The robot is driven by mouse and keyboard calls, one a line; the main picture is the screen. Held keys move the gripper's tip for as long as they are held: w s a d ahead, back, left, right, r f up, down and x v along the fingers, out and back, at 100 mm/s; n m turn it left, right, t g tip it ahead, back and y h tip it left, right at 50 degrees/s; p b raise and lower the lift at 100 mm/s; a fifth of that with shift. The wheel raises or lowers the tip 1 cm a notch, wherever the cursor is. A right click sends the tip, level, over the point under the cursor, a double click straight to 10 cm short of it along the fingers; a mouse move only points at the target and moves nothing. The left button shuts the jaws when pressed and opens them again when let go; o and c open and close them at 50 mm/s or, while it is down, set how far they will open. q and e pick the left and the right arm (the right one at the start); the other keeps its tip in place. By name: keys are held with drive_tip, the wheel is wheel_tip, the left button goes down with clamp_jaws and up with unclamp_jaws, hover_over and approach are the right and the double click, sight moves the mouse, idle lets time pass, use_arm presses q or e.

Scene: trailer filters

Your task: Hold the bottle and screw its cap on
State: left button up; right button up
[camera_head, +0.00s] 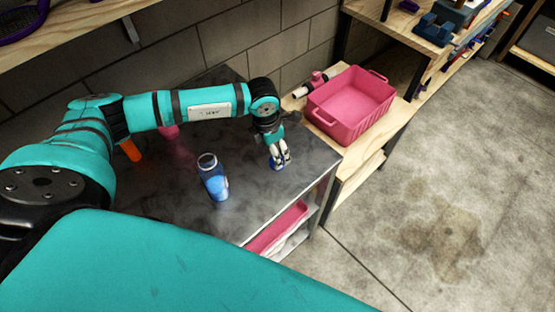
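The bottle (214,180) stands on the dark metal table, clear at the top with a blue lower part. Its top looks uncapped, though it is small in view. A small blue piece that looks like the cap (277,163) is at the table surface, to the right of the bottle. My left gripper (280,158) points down right at the cap, and its fingers partly hide it. I cannot tell whether the fingers are closed on it. The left gripper is apart from the bottle. My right gripper is not in view.
The dark table (245,205) is mostly clear around the bottle. An orange object (131,151) and a pink one lie behind it, partly under my arm. A pink bin (350,108) stands on a wooden bench at the right. A block wall is behind.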

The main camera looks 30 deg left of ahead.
use_arm(q)
drive_tip(key=shift+w+d+f+p, duration=0.15)
drive_tip(key=shift+f+p, duration=0.1)
drive_tip(key=shift+f, duration=0.5)
drive_tip(key=shift+d+f+p, duration=0.15)
drive_tip(key=shift+f+p, duration=0.05)
drive_tip(key=shift+f, duration=0.6)
drive_tip(key=shift+w+d+f+p, duration=0.15)
drive_tip(key=shift+f+p, duration=0.1)
drive_tip(key=shift+f, duration=0.5)
drive_tip(key=shift+s, duration=0.1)
drive_tip(key=c, duration=0.8)
